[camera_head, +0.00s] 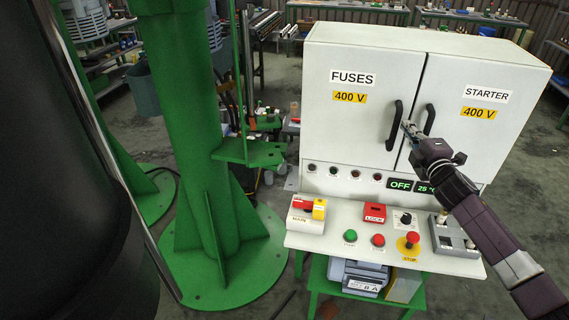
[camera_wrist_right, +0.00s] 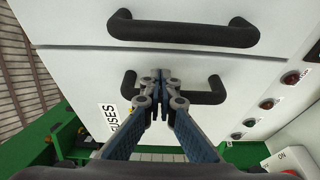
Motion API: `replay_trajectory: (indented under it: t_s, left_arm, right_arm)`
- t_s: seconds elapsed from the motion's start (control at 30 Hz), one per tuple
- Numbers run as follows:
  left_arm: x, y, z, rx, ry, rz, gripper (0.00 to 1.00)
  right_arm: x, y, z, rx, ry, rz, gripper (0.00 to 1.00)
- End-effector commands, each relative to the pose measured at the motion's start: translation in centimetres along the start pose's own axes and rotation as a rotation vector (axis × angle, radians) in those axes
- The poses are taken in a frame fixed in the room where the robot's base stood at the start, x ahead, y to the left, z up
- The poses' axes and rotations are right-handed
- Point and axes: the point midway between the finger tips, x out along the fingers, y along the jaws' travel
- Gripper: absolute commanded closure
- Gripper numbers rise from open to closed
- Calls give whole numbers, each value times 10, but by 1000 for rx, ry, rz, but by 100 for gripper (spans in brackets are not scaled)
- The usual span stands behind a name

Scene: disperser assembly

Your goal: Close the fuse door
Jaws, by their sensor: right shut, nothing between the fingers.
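The fuse door (camera_head: 365,115) is the left door of a white cabinet, labelled FUSES. It looks flush with the starter door (camera_head: 470,125), with a thin dark seam between them. Its black handle (camera_head: 393,126) stands beside the seam; the handle also shows in the right wrist view (camera_wrist_right: 206,97). My right gripper (camera_head: 406,126) is shut and empty, its tips near the seam between the two handles. In the right wrist view the fingertips (camera_wrist_right: 161,74) overlap the fuse handle; whether they touch it or the door I cannot tell. My left gripper is out of view.
The starter handle (camera_head: 428,119) is close to the gripper's right. Below the doors, a control panel (camera_head: 335,235) carries buttons, a red LOCK block (camera_head: 375,212) and a grey socket block (camera_head: 452,236). A green column (camera_head: 185,120) stands left of the cabinet.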

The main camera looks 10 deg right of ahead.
Motion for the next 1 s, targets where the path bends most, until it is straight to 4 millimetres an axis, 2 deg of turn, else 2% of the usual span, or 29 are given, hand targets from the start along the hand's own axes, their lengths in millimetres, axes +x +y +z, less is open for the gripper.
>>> replay_trajectory:
  t_s: [0.2,0.8,1.0]
  left_arm:
    - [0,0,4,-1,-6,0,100]
    - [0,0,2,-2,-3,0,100]
    - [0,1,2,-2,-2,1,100]
  right_arm:
    - [0,0,6,-1,-7,0,100]
    - [0,0,5,0,-7,-1,100]
    - [-12,-2,5,-1,-7,-3,100]
